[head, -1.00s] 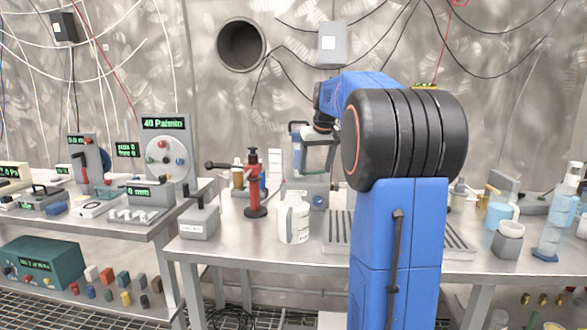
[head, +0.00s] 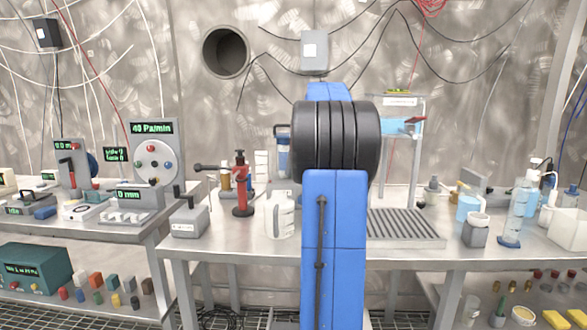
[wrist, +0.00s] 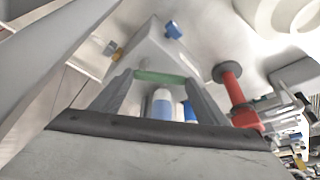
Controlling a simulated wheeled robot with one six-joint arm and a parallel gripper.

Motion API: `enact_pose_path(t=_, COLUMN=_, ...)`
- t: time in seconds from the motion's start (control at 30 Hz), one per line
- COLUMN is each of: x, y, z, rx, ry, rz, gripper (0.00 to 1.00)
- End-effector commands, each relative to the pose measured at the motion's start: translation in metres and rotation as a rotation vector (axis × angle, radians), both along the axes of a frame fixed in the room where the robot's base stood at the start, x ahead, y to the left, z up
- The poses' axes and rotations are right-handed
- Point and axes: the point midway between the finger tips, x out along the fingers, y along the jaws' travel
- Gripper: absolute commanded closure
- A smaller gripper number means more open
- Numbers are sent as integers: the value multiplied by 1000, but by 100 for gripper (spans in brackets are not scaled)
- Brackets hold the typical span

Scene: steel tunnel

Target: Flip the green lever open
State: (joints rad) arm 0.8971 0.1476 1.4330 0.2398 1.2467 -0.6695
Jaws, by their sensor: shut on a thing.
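The green lever (wrist: 150,76) shows in the wrist view as a short green bar spanning the gap between my fingertips. My gripper (wrist: 160,80) is shut on it, with one grey finger at each end of the bar. Behind it is a pale grey housing (wrist: 152,48) with a blue knob (wrist: 173,31). In the head view my own arm hides the gripper and the lever. Whether the lever is tilted or upright I cannot tell.
A red tool on a black base (head: 242,185) stands left of my arm, with a white jug (head: 279,216) closer in front. A drain grate (head: 405,227) and a glass-sided stand (head: 402,140) are at right. The bench front between jug and grey box is clear.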

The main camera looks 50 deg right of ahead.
Motion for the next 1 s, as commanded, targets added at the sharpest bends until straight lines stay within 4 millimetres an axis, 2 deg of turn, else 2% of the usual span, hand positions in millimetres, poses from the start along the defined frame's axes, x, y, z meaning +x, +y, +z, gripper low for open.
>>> enact_pose_path(t=0.57, x=-3, y=-5, z=0, rx=-2, ry=-1, rz=4, gripper=72)
enact_pose_path(t=0.6, x=-3, y=-5, z=0, rx=-2, ry=-1, rz=4, gripper=23)
enact_pose_path(t=0.63, x=-3, y=-4, z=0, rx=-1, ry=-1, rz=4, gripper=16)
enact_pose_path(t=0.67, x=-3, y=-4, z=0, rx=-1, ry=-1, rz=4, gripper=13)
enact_pose_path(t=1.0, x=-1, y=-2, z=0, rx=0, ry=0, rz=3, gripper=13)
